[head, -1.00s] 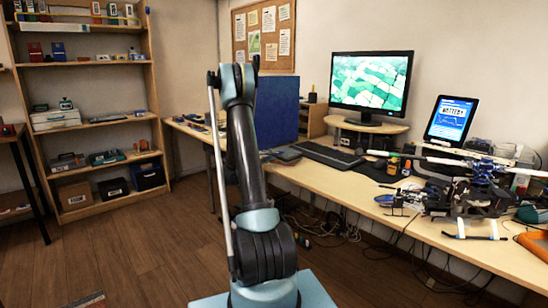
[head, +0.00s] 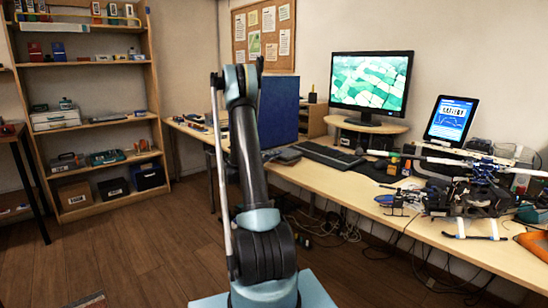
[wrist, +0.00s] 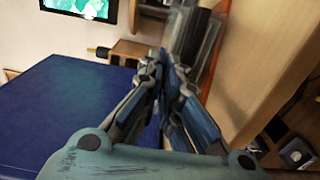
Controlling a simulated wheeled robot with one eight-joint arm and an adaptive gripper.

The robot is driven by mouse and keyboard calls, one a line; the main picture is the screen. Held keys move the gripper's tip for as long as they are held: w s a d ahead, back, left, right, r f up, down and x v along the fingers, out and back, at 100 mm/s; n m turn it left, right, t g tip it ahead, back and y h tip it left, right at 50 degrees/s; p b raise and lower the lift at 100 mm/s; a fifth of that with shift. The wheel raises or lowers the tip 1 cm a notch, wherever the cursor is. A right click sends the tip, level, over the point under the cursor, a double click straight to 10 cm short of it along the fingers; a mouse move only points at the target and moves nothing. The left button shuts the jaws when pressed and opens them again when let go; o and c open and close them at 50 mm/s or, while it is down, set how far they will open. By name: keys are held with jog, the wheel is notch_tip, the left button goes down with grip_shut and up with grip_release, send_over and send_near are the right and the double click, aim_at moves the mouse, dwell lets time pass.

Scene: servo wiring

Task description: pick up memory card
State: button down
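I cannot make out a memory card in either view. My gripper (wrist: 160,65) shows in the wrist view, with its two dark, blue-grey fingers running together at the tips. It looks shut, and I see nothing held between the fingers. The tips are in front of the blurred desk area, just right of a blue panel's edge. In the head view my gripper is hidden behind my own arm.
The blue panel (head: 278,112) stands upright at the desk's left part and also fills the left of the wrist view (wrist: 65,110). The desk (head: 420,228) holds a monitor (head: 371,82), keyboard (head: 328,155), tablet (head: 451,120) and drone (head: 480,185). Shelves (head: 92,120) stand left.

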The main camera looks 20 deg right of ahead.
jog(key=shift+r, duration=1.3)
jog(key=s+a+r, duration=0.2)
jog(key=a, duration=0.4)
jog(key=s+a+r, duration=0.3)
jog(key=a, duration=0.4)
